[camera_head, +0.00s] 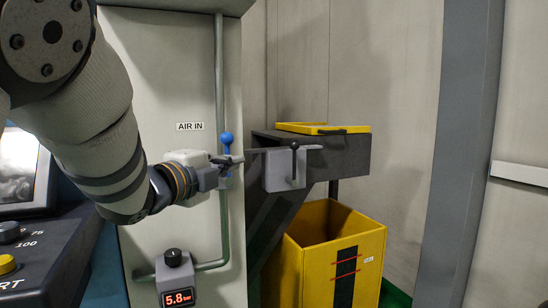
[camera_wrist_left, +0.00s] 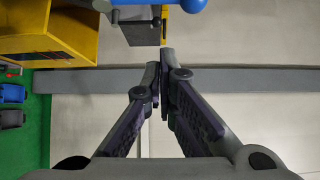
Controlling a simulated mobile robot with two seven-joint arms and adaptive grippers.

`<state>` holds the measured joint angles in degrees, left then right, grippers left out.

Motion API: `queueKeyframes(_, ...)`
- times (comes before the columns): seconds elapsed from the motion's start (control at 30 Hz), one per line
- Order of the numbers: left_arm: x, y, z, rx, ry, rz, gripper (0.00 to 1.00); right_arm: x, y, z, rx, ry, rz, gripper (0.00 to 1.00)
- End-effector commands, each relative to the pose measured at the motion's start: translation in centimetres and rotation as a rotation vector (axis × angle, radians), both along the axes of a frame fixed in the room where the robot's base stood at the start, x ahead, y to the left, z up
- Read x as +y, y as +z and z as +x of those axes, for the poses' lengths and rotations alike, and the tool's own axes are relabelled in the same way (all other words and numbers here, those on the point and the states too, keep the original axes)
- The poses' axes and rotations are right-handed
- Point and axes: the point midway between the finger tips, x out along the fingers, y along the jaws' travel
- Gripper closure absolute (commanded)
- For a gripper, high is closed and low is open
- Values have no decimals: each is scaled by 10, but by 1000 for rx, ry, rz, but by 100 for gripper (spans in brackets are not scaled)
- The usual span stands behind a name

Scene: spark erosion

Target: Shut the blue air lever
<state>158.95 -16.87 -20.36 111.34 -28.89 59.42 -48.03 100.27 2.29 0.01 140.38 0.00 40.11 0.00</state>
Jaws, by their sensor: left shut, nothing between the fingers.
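In the left wrist view the blue knob (camera_wrist_left: 193,5) shows at the top edge, beyond the shut fingertips (camera_wrist_left: 160,70). My right gripper is not in view.
A grey block with a black-knobbed lever (camera_head: 294,147) is mounted right of the gripper on a dark bracket with a yellow tray (camera_head: 300,127). A yellow bin (camera_head: 305,265) stands below. A gauge reading 5.8 bar (camera_head: 178,298) sits low on the panel.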

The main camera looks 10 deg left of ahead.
Motion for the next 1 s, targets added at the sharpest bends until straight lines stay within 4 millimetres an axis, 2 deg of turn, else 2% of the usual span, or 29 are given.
queueKeyframes(0.33,-20,-3,70,3,-1,-2,100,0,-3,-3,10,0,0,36)
queueKeyframes(0.43,-26,-9,92,9,-1,-2,100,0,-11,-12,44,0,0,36)
queueKeyframes(0.57,-5,3,81,-3,3,-5,100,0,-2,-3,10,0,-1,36)
queueKeyframes(0.7,8,4,75,-4,2,-3,100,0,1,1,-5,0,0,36)
queueKeyframes(1.0,12,-1,74,3,0,-2,100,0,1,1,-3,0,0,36)
